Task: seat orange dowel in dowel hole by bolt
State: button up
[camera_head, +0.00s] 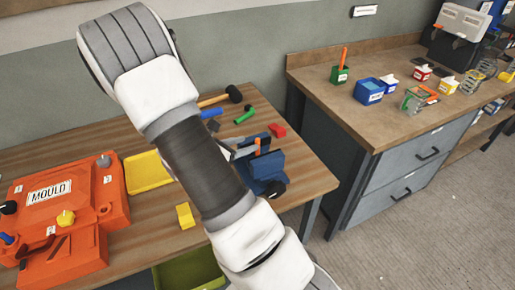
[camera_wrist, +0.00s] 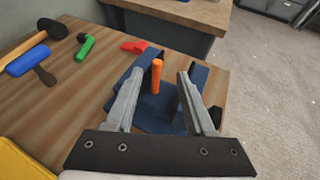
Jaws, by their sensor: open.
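The orange dowel (camera_wrist: 156,76) stands upright at a blue fixture (camera_wrist: 160,113) on the wooden table. My gripper (camera_wrist: 163,62) is open, with one finger on each side of the dowel in the wrist view; I cannot tell whether either touches it. In the head view the dowel (camera_head: 257,147) shows beside my arm, which partly hides the fixture (camera_head: 264,168). I cannot make out which spot is the dowel hole by the bolt.
A yellow tray (camera_head: 146,171) and a yellow block (camera_head: 185,215) lie between mould and fixture. A hammer (camera_head: 222,97), a green tool (camera_head: 245,115) and a red piece (camera_head: 277,130) lie behind the fixture. A workbench (camera_head: 390,110) with small containers stands at the right.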

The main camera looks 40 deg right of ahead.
aim_at(257, 140)
jog(key=shift+w+p+x, duration=0.1)
jog(key=shift+p+x, duration=0.1)
jog(key=shift+x, duration=1.15)
jog(key=shift+w+p+x, duration=0.15)
jog(key=shift+x, duration=1.15)
grip_shut()
